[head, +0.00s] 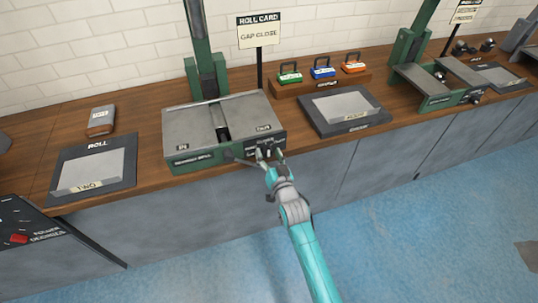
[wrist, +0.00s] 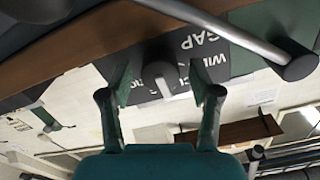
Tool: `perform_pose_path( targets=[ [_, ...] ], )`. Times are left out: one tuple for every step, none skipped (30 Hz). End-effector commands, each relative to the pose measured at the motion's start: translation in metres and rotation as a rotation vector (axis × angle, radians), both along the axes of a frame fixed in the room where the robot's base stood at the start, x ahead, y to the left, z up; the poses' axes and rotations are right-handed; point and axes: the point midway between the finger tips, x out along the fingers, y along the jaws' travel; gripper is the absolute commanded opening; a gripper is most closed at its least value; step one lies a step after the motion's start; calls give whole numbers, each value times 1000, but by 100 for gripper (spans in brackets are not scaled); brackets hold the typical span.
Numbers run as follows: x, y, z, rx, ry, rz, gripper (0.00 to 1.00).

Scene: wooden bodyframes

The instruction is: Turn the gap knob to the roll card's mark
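The roll card (head: 258,31) stands on a post behind the green and grey machine (head: 225,125) and reads "GAP CLOSE". The gap knob (wrist: 158,77) is a small grey knob on the machine's front panel, beside a dark label (wrist: 203,50) with "GAP" and part of "WI..." showing upside down. My gripper (head: 271,156) is at the right part of the machine's front. In the wrist view my gripper (wrist: 162,92) has its fingers apart, one on each side of the knob, with visible space between. The knob's pointer and the mark are not clear.
A grey crank rod with a dark end (wrist: 297,67) sticks out close beside the knob. A "ROLL" tray (head: 95,174) holding a "TWO" plate lies left on the wooden counter. Another dark tray (head: 345,106) and a rack of coloured padlock-like blocks (head: 321,79) are to the right.

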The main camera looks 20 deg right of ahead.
Motion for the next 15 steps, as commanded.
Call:
perform_pose_path(
  targets=[
    [0, 0, 0, 0, 0, 0, 63],
    [0, 0, 0, 0, 0, 0, 63],
    [0, 0, 0, 0, 0, 0, 63],
    [0, 0, 0, 0, 0, 0, 63],
    [-1, 0, 0, 0, 0, 0, 63],
    [-2, 0, 0, 0, 0, 0, 63],
    [-4, 0, -1, 0, 1, 0, 63],
    [-7, 0, -1, 0, 1, 0, 63],
    [-11, 0, -1, 0, 2, 0, 63],
    [-14, 0, -1, 0, 1, 0, 63],
    [-18, 0, -1, 0, 1, 0, 63],
    [-24, 0, -2, 0, 2, 0, 63],
    [-29, 0, -1, 0, 2, 0, 63],
    [-35, 0, -1, 0, 2, 0, 63],
    [-42, 0, -2, 0, 3, 0, 63]
  ],
)
